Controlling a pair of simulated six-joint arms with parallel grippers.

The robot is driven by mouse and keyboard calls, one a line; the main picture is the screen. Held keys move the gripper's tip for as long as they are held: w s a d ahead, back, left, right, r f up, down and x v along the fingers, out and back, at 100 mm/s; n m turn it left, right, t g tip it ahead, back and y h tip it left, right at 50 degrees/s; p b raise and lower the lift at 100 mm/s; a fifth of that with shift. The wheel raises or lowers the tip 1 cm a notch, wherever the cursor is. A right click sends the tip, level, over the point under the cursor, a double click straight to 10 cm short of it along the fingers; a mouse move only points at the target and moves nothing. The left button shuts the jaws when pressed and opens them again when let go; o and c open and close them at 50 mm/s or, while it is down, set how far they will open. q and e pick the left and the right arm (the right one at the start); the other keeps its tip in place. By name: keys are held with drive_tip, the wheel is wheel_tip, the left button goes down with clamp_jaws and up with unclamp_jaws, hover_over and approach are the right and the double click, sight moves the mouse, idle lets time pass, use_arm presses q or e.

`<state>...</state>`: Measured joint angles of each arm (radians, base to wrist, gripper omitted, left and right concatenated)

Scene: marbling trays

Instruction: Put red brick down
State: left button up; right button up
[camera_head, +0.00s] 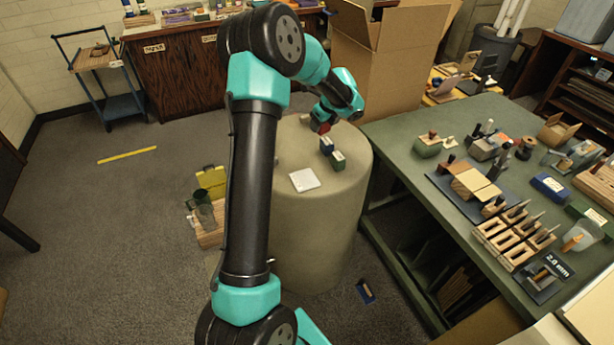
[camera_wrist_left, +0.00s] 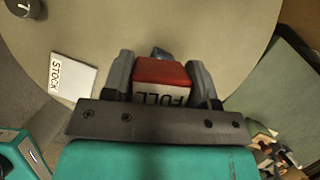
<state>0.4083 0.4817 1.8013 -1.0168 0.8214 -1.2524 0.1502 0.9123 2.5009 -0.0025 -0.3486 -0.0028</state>
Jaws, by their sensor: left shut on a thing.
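My left gripper (camera_head: 323,122) is over the far part of a round beige pedestal top (camera_head: 345,185). It is shut on the red brick (camera_head: 321,129). In the left wrist view the red brick (camera_wrist_left: 162,72) sits between the two fingers (camera_wrist_left: 160,84), with a white label reading FULL facing the wrist. Whether the brick touches the pedestal I cannot tell. A blue brick (camera_head: 327,145) and a green brick (camera_head: 338,161) stand close together just nearer the camera. A white card (camera_head: 304,180) lies flat; it reads STOCK in the left wrist view (camera_wrist_left: 72,76). My right gripper is not in view.
A green worktable (camera_head: 405,150) with tools, blocks and a wooden slotted rack (camera_head: 515,238) stands to the right. A large cardboard box (camera_head: 385,65) is behind the pedestal. The pedestal top around the card is mostly clear. A small dark cylinder (camera_wrist_left: 24,8) shows in the left wrist view.

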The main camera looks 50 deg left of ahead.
use_arm(q)
drive_tip(key=s+d+n+g, duration=0.1)
drive_tip(key=s+d+n, duration=0.1)
drive_tip(key=s+d, duration=0.1)
drive_tip(key=s+d+f+n+g, duration=0.1)
drive_tip(key=s+d+n, duration=0.2)
drive_tip(key=s+d, duration=0.1)
drive_tip(key=s+d+f+n, duration=0.1)
drive_tip(key=s+d+n, duration=0.1)
drive_tip(key=d, duration=0.3)
drive_tip(key=shift+s+d+g+h, duration=0.1)
drive_tip(key=shift+s+g+h, duration=0.3)
drive_tip(key=shift+s, duration=0.45)
drive_tip(key=s+d+n+h, duration=0.1)
drive_tip(key=s+d+n, duration=0.2)
drive_tip(key=s, duration=0.3)
drive_tip(key=s+d+n+g+h, duration=0.1)
drive_tip(key=s+d+n, duration=0.3)
drive_tip(key=s, duration=0.3)
drive_tip(key=shift+s+d+f, duration=0.25)
drive_tip(key=shift+d+f, duration=0.1)
drive_tip(key=shift+d, duration=0.55)
hover_over(301, 180)
drive_tip(key=d, duration=0.1)
drive_tip(key=shift+w+d+f, duration=0.1)
drive_tip(key=shift+w+f, duration=0.25)
drive_tip(key=shift+f, duration=0.35)
drive_tip(key=shift+w+a+g, duration=0.3)
drive_tip(key=shift+a, duration=0.1)
drive_tip(key=shift+f, duration=1.8)
